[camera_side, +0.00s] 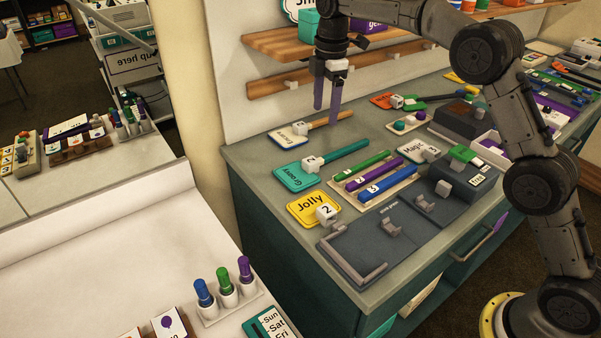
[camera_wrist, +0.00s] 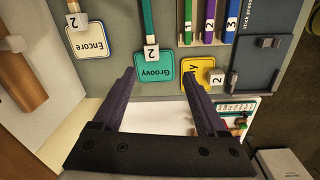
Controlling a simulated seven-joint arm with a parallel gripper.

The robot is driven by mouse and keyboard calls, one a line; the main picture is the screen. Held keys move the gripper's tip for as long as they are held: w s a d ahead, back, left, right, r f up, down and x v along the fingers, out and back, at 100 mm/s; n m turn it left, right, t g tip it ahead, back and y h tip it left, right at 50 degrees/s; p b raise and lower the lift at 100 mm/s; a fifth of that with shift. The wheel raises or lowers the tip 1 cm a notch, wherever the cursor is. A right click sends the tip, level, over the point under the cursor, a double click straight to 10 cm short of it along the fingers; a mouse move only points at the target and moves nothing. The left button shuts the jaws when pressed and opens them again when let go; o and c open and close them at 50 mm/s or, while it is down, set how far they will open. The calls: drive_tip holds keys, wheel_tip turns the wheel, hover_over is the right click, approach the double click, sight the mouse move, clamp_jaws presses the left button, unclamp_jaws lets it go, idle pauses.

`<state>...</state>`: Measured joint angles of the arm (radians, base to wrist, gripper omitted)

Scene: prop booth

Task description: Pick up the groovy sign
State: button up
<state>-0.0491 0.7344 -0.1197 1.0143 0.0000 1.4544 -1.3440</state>
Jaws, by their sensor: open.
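The groovy sign is a teal card (camera_side: 290,178) reading "Groovy" on a teal stick (camera_side: 348,152), lying on the counter between the Encore and Jolly signs. A white block marked 2 (camera_side: 312,164) sits where card and stick meet. In the wrist view the card (camera_wrist: 155,75) appears between and beyond my fingertips, its stick running up the picture. My gripper (camera_side: 327,114) points down with purple fingers apart and empty, above the counter and clear of the sign. The wrist view also shows my gripper (camera_wrist: 160,76) open.
The blue-edged Encore sign (camera_side: 287,139) and yellow Jolly sign (camera_side: 303,207) lie on either side. Green, purple and blue sticks (camera_side: 372,175) lie in a tray to the right. A grey stick press (camera_side: 375,245) stands nearer. A wooden wall rail (camera_side: 275,84) is behind my gripper.

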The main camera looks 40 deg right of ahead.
drive_tip(key=n, duration=0.2)
hover_over(314, 159)
wheel_tip(314, 159, down, 5)
drive_tip(key=shift+g, duration=0.3)
wheel_tip(314, 159, down, 12)
drive_tip(key=shift+f, duration=0.1)
clamp_jaws()
